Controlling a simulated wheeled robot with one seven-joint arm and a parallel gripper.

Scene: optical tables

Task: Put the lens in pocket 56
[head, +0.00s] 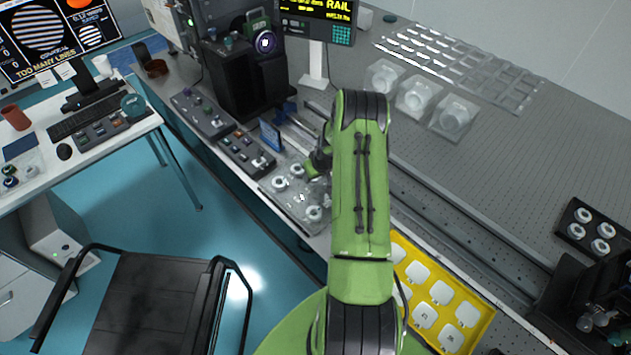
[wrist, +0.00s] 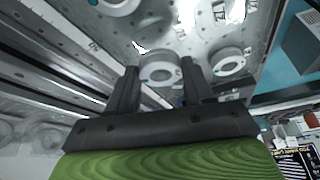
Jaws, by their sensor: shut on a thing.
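My gripper (wrist: 160,70) has its two black fingers on either side of a white-ringed lens (wrist: 157,73) in the wrist view and is shut on it. How high the lens is above the surface behind it is hard to tell. In the head view my green arm hides the fingertips and the lens. A clear tray (head: 270,190) with several white rings lies beside the wrist there. The wrist view shows more white rings around the fingers, one of them at right (wrist: 229,61). Number labels there are too blurred to read surely, and I cannot make out pocket 56.
A yellow tray (head: 487,318) with numbered white pads lies right of my arm. Control boxes (head: 205,115) stand at the table's left edge. Clear square holders (head: 418,94) and a dark ring holder (head: 593,232) are on the perforated table. A black cart (head: 150,300) stands at lower left.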

